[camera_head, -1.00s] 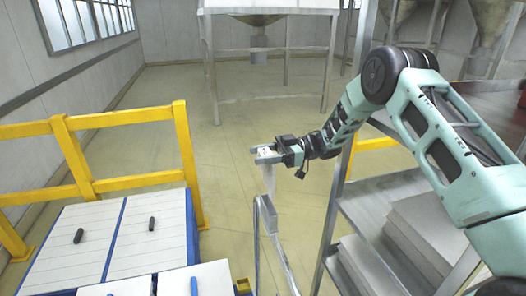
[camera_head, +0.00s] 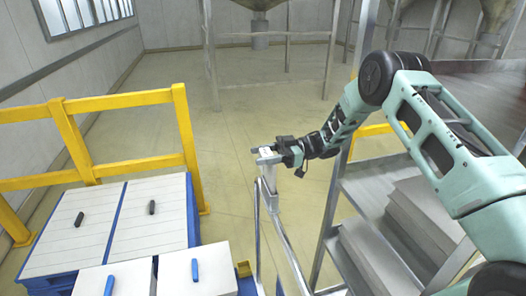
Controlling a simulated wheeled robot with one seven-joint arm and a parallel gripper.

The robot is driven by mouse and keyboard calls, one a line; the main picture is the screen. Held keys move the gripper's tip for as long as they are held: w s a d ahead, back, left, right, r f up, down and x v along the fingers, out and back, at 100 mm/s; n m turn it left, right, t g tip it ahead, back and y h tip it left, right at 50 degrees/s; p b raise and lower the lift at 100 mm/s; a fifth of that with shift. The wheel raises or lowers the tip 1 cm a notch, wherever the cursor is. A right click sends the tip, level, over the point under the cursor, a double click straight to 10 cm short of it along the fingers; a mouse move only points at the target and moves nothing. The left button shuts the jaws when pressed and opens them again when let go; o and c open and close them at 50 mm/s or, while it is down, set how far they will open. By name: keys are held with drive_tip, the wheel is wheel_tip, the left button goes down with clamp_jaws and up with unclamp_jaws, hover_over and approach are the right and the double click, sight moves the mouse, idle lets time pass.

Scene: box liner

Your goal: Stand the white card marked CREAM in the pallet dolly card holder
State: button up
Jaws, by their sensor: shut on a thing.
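My gripper (camera_head: 266,156) is shut on a white card (camera_head: 268,171), seen in the head view near the middle. The card looks narrow from here and hangs down below the fingers; I cannot read any marking on it. The grey metal card holder (camera_head: 271,199) sits at the top of the metal rail of the dolly, directly below the gripper. The card's lower end meets or overlaps the holder in the picture. I cannot tell whether it is inside the holder or just in front of or behind it.
White-topped boxes (camera_head: 150,228) with dark and blue handles stand at the lower left. A yellow guard rail (camera_head: 120,103) runs behind them. A metal shelf rack (camera_head: 375,190) with stacked pale sheets stands close on the right.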

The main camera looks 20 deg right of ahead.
drive_tip(key=shift+f+b, duration=1.6)
drive_tip(key=shift+f, duration=0.3)
drive_tip(key=o, duration=1.3)
drive_tip(key=shift+r+p, duration=1.65)
drive_tip(key=shift+r, duration=1.9)
